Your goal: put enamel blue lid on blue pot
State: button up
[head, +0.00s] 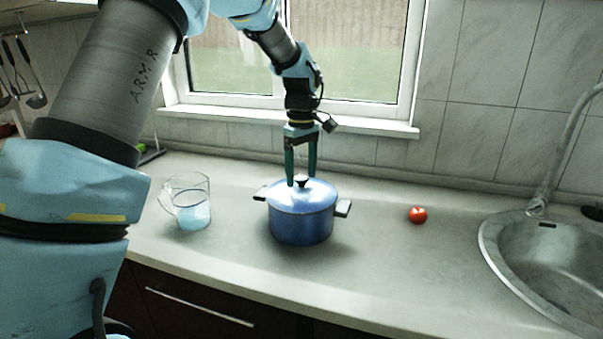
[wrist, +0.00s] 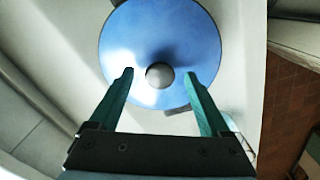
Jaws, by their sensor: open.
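The blue pot (head: 302,225) stands upright on the counter in the middle of the head view, with a dark handle on each side. The blue enamel lid (head: 285,194) with a dark knob (head: 302,181) lies on top of the pot and looks level. In the wrist view the round lid (wrist: 160,35) fills the upper middle, and its knob (wrist: 159,76) sits between my fingers. My gripper (head: 301,182) points down over the lid and is open, one green finger on each side of the knob. In the wrist view the fingers (wrist: 160,74) stand clear of the knob. The pot is mostly hidden there.
A glass jug (head: 190,202) stands left of the pot. A red tomato (head: 417,215) lies to the right, with the sink (head: 545,262) and its tap further right. The window sill (head: 375,125) is behind. The counter (head: 375,260) is clear around the pot.

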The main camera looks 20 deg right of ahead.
notch_tip(320, 180, up, 11)
jog(key=b, duration=0.2)
jog(key=shift+f, duration=0.2)
jog(key=shift+a, duration=0.1)
jog(key=a+f+m, duration=0.1)
jog(key=a+f, duration=0.2)
jog(key=a, duration=0.6)
jog(key=a+f+m, duration=0.1)
jog(key=a+f, duration=0.3)
jog(key=a, duration=0.5)
jog(key=s+a+f+m, duration=0.1)
jog(key=s+a+f, duration=0.2)
jog(key=a, duration=0.6)
jog(key=s+a+f+m+t, duration=0.1)
jog(key=s+a+f, duration=0.3)
jog(key=s+a, duration=0.4)
jog(key=shift+a+f+m+t, duration=0.3)
jog(key=shift+a+m, duration=0.3)
jog(key=shift+a, duration=0.15)
